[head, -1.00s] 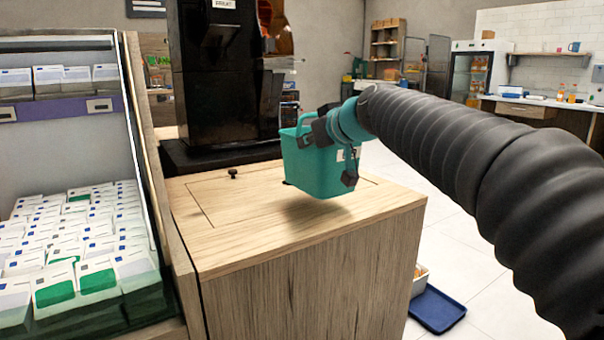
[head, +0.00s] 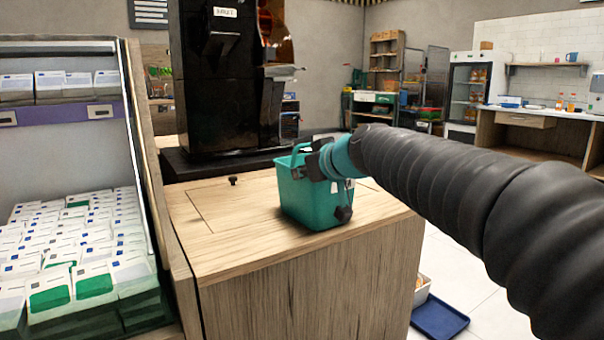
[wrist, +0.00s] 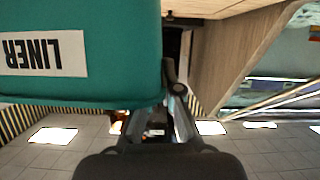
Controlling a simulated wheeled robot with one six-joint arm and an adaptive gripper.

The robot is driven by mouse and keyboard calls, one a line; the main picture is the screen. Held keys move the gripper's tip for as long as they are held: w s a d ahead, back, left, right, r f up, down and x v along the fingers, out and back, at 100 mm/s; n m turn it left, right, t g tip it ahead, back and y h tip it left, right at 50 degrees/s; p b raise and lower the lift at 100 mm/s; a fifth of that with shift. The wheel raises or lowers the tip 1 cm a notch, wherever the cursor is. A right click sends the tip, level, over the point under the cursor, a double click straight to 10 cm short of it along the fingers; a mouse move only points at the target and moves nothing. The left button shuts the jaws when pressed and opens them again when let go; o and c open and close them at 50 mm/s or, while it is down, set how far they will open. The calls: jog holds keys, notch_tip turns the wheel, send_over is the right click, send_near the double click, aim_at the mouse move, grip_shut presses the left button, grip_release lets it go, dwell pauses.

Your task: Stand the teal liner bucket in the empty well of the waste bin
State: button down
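The teal liner bucket (head: 307,203) is upright over the right part of a wooden cabinet top (head: 245,240), very low; I cannot tell if its base touches the wood. Its raised handle shows at the back. My gripper (head: 326,190) is shut on the bucket from the right, with dark fingers against its side. In the wrist view the teal bucket (wrist: 85,85) fills the upper left, its white "LINER" label upside down. One gripper finger (wrist: 176,92) shows beside it. I cannot make out the bin's empty well in either view.
A black juicer machine (head: 225,80) stands on a dark base at the back of the cabinet. A small black knob (head: 233,180) sits on the top. A shelf of packets (head: 80,250) borders the left. A blue tray (head: 438,314) lies on the floor at right.

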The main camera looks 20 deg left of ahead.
jog(key=c, duration=1.3)
grip_release()
jog(key=shift+r+p, duration=0.15)
jog(key=shift+p, duration=0.2)
jog(key=v, duration=1.2)
jog(key=shift+w+b, duration=0.1)
jog(key=shift+b, duration=0.25)
jog(key=s+d+f+m+h, duration=0.2)
jog(key=s+d+f, duration=0.1)
jog(key=d+f, duration=0.2)
jog(key=s+d+f+m+g+h, duration=0.1)
jog(key=s+d+f+m+h, duration=0.1)
jog(key=s+d+f, duration=0.2)
jog(key=s+d+f+m+h, duration=0.1)
jog(key=s+d+f+h, duration=0.1)
jog(key=s+d+f, duration=0.2)
jog(key=shift+d+f+m, duration=0.2)
jog(key=shift+d+f, duration=0.55)
jog(key=shift+d, duration=0.3)
jog(key=shift+d+f+m, duration=0.2)
jog(key=shift+d+f, duration=0.6)
jog(key=shift+d, duration=0.25)
jog(key=shift+o, duration=0.7)
jog(key=s+d+f+m+g+h, duration=0.2)
jog(key=s+d+f+m+h, duration=0.2)
jog(key=s+d+f, duration=0.7)
notch_tip(320, 180, down, 3)
jog(key=shift+s+r+m, duration=0.1)
jog(key=shift+s+m, duration=0.4)
